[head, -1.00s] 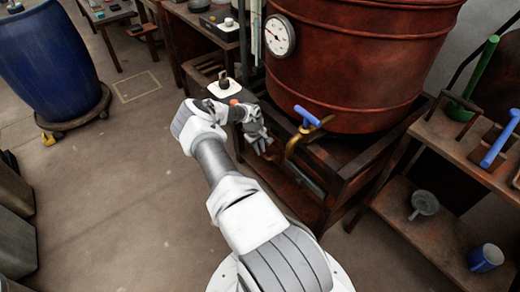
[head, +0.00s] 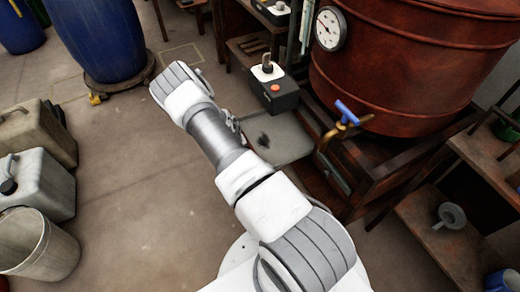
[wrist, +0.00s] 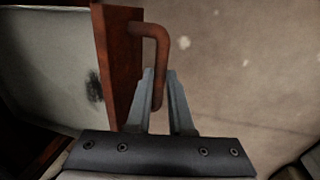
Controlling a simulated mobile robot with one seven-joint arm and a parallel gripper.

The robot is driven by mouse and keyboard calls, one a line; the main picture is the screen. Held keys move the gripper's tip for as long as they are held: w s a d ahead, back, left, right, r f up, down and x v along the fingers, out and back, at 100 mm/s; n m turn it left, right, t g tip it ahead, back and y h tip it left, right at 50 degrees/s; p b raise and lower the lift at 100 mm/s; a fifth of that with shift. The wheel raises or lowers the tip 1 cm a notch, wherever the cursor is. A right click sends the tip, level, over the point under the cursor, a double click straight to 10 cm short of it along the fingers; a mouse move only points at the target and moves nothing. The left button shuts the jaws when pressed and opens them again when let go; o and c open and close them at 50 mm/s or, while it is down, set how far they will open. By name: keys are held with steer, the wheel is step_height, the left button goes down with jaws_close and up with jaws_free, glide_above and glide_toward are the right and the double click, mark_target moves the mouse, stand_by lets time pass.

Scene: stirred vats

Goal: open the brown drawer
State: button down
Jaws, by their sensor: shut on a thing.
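The brown drawer (wrist: 117,62) stands pulled out, its brown front at the left of the wrist view. Its pale grey inside with a dark smudge shows behind the front, and also in the head view (head: 288,142). A rusty brown bar handle (wrist: 161,42) sticks out from the front. My gripper (wrist: 160,74) is shut on the handle, one finger on each side of its free length. In the head view my arm hides the drawer front, the handle and most of the gripper.
A red-brown vat (head: 405,75) with a blue-handled tap (head: 346,113) stands right of the drawer. A black control box (head: 275,95) sits above it. Jerrycans (head: 42,185) and a bucket (head: 38,243) stand at the left. The floor (head: 150,200) between is clear.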

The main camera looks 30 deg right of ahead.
steer(key=shift+w+a, duration=0.15)
steer(key=shift+a, duration=1.15)
steer(key=shift+w+a, duration=0.15)
steer(key=shift+a, duration=1.1)
steer(key=c, duration=0.8)
jaws_free()
steer(key=shift+r, duration=0.1)
steer(key=a+r+p, duration=0.3)
steer(key=r+p, duration=0.2)
steer(key=r, duration=1.2)
steer(key=shift+w+a, duration=0.2)
